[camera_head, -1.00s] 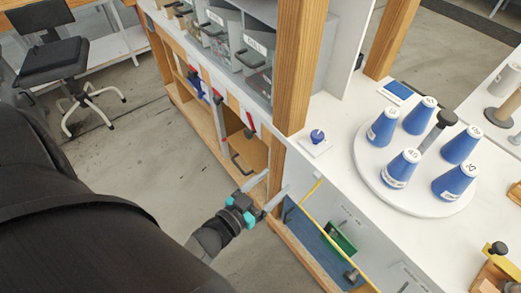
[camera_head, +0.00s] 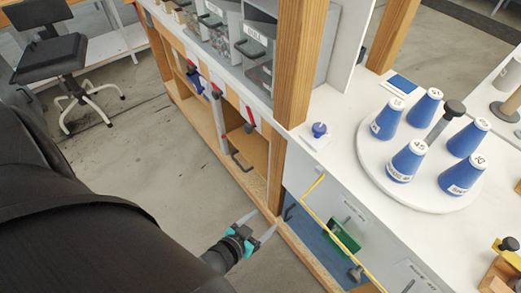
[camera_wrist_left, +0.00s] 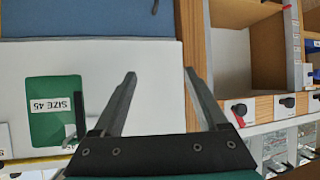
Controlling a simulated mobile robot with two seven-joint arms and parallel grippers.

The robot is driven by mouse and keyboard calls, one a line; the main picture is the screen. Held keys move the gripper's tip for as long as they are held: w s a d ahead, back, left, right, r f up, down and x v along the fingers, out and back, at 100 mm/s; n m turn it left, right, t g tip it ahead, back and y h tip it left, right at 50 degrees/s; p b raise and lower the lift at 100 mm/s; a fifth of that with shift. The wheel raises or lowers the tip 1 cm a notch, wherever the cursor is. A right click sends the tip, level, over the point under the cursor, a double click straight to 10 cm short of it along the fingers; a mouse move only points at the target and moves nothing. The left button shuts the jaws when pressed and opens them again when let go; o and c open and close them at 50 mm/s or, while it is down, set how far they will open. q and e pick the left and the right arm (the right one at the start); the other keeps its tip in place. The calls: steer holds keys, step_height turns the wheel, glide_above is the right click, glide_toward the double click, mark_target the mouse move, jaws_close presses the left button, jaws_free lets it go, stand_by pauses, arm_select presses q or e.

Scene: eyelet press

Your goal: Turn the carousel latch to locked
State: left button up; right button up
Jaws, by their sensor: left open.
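The white round carousel (camera_head: 375,158) carries several blue numbered cones (camera_head: 408,160) around a post with a dark knob (camera_head: 455,107). My left gripper (camera_head: 258,225) is open and empty, low in front of the bench and well apart from the carousel. In the left wrist view its two fingers (camera_wrist_left: 160,76) have nothing between them. My right gripper is out of view.
A wooden post (camera_head: 297,70) rises left of the blue knob. Below are open wooden compartments (camera_head: 247,152), a green holder (camera_head: 344,236) and a yellow cord (camera_head: 335,232). A black chair (camera_head: 48,55) stands far left, with clear floor between.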

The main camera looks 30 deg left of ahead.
arm_select(q)
steer(key=shift+s+f, duration=0.2)
steer(key=shift+f, duration=0.15)
steer(key=m+t+h+p, duration=0.2)
steer(key=t+h+p, duration=0.1)
steer(key=t+p, duration=0.25)
glide_toward(324, 124)
steer(key=b+x, duration=0.3)
steer(key=x, duration=0.8)
steer(key=shift+w+f, duration=0.15)
steer(key=shift+w, duration=0.1)
jaws_close()
